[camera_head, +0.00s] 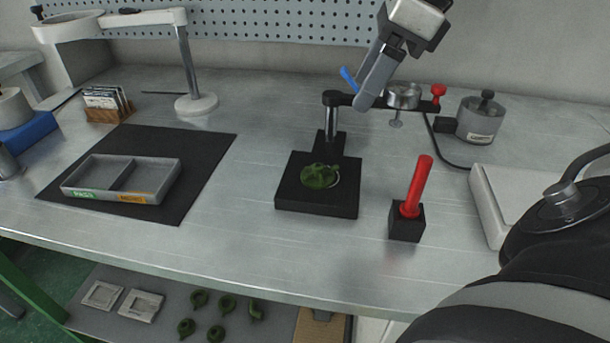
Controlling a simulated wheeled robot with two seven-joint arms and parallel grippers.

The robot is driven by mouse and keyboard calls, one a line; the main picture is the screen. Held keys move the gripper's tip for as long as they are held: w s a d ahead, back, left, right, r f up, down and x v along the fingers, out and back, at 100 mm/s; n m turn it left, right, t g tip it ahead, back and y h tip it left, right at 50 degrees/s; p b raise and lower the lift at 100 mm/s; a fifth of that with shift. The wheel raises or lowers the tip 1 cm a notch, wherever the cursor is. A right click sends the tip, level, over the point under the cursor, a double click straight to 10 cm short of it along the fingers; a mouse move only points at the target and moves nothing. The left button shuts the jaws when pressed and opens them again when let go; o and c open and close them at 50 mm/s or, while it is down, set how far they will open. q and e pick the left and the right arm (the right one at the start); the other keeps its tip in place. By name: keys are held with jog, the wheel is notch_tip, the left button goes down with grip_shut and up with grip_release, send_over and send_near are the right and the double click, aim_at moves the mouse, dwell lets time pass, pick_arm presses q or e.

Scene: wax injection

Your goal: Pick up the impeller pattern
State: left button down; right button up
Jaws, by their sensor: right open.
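The impeller pattern (318,177) is a small dark green wax piece with curved vanes. It lies on the square black base (290,200) of a stand, near the middle of the view. A pale round edge shows beside it. My right gripper (357,90) hangs in the upper middle of the view, beyond and above the pattern, with its fingers slanting down to the left. It is open and holds nothing. One finger is grey; the other shows only as a blue part. My left gripper is out of view.
The stand's post (331,120) and side arm (362,99) rise behind the pattern. A red-handled tool (417,187) stands in a black block to the right. A grey divided tray (122,192) sits on a dark mat. Several green pieces lie on the lower shelf (270,315).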

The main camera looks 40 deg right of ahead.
send_near(319, 166)
jog(key=shift+w+a+f+b, duration=0.1)
jog(key=shift+a+f+b, duration=0.1)
jog(key=shift+a+f, duration=0.3)
jog(key=shift+w+a+f+b, duration=0.1)
jog(key=shift+a+f+b, duration=0.1)
jog(key=shift+f, duration=0.5)
jog(key=shift+w+a+f, duration=0.1)
jog(key=shift+w+f, duration=0.15)
jog(key=shift+f, duration=0.45)
jog(key=x, duration=0.2)
jog(key=shift+w+f, duration=0.15)
jog(key=shift+f, duration=0.15)
jog(key=shift+w+f+p, duration=0.2)
jog(key=shift+f+p, duration=0.25)
jog(key=shift+p, duration=0.35)
jog(key=shift+f, duration=0.15)
jog(key=shift+w+f, duration=0.1)
jog(key=shift+f, duration=0.1)
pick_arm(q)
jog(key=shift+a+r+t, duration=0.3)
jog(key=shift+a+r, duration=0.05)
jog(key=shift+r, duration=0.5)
pick_arm(e)
jog(key=c, duration=1)
